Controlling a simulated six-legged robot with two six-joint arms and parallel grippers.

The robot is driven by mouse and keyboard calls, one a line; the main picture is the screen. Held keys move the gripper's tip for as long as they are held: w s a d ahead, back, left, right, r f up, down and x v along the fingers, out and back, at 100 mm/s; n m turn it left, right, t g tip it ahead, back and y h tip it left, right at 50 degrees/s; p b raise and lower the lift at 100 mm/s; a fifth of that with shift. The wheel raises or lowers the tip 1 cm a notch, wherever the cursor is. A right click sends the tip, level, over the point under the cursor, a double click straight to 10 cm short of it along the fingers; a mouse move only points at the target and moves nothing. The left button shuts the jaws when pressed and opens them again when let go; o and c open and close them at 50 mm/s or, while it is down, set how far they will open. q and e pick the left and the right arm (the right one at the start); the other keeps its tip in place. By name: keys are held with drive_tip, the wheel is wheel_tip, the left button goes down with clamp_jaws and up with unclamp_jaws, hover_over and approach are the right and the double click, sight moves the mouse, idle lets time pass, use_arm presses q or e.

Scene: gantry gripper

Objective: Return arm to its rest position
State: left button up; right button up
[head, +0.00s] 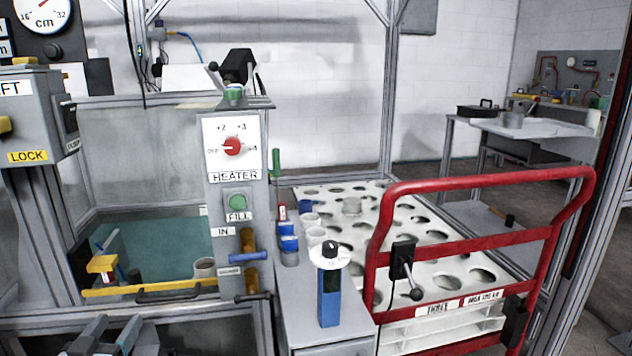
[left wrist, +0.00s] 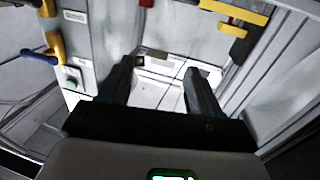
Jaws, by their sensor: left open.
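My left gripper (head: 108,336) shows at the bottom left of the head view, low in front of the teal-floored tank bay. In the left wrist view its two dark fingers (left wrist: 160,82) stand apart with nothing between them. Beyond the fingers is a pale panelled surface. Most of my left arm is hidden below the head view's frame. My right gripper is in neither view.
A grey heater column (head: 234,190) with a red dial and green button stands right of the bay. A yellow bar (head: 150,290) edges the bay. A red-railed trolley (head: 470,262) holds a white holed rack. A blue-bodied device (head: 329,295) stands on a grey cabinet.

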use_arm(q)
drive_tip(key=w+d+f+g+h, duration=0.2)
drive_tip(key=d+f+g+h, duration=0.1)
drive_tip(key=d+f, duration=0.75)
drive_tip(key=s+d+f+g+h, duration=0.1)
drive_tip(key=s+d+f+g, duration=0.3)
drive_tip(key=f, duration=0.5)
drive_tip(key=s+d+f+g+h, duration=0.1)
drive_tip(key=s+d+f+g, duration=0.2)
drive_tip(key=s+d+f, duration=0.5)
drive_tip(key=s+d+f+n+g, duration=0.25)
drive_tip(key=s+f+g, duration=0.6)
drive_tip(key=s, duration=0.65)
wheel_tip(320, 180, up, 29)
drive_tip(key=m+p, duration=0.1)
drive_tip(key=p, duration=3)
drive_tip(key=shift+s+d+t, duration=0.2)
drive_tip(key=shift+d+t, duration=0.25)
drive_tip(key=shift+r, duration=0.1)
